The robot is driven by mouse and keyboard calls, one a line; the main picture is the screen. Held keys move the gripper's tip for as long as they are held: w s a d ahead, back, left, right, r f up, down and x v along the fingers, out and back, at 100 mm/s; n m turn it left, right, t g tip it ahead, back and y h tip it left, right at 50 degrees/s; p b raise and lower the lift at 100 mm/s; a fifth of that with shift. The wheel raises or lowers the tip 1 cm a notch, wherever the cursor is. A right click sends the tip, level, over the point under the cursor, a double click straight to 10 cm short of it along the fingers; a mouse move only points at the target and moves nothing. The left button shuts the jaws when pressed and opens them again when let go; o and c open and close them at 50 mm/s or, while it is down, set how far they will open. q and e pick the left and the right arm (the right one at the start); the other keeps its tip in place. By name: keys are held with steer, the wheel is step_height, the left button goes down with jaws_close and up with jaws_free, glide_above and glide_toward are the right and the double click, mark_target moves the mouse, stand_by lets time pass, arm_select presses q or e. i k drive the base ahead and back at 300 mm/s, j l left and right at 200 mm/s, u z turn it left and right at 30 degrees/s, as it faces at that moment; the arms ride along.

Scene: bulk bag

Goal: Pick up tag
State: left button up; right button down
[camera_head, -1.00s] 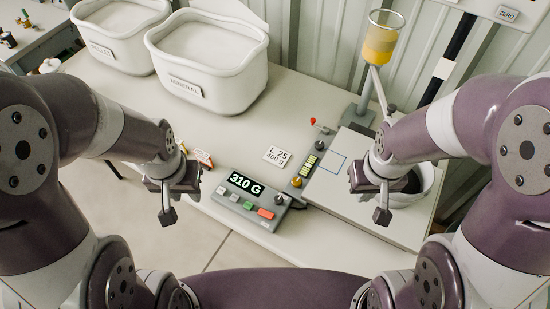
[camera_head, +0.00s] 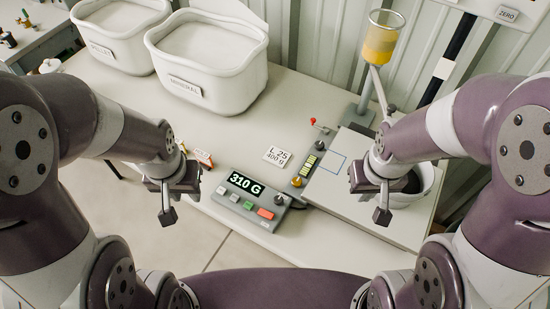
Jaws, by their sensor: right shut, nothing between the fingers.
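A white tag card (camera_head: 277,156) printed "L 25 400 g" lies on the table behind the grey display box (camera_head: 252,199), which reads 310 G. Small red and white pieces (camera_head: 201,158) are on the table at the left, partly hidden behind my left gripper (camera_head: 167,216); I cannot tell exactly what they are. My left gripper hangs over the table's front left edge, apart from the card; its jaw opening is not clear. My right gripper (camera_head: 381,216) is shut and empty, in front of a white bowl (camera_head: 424,185) on the right-hand plate.
White tubs (camera_head: 210,75) (camera_head: 118,40) stand at the back left, one labelled MINERAL. A funnel with yellow contents (camera_head: 381,38) stands on a post at the back right. A panel with knobs (camera_head: 305,165) borders the pale plate (camera_head: 385,213).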

mark_target(204, 160)
steer(key=u, duration=0.85)
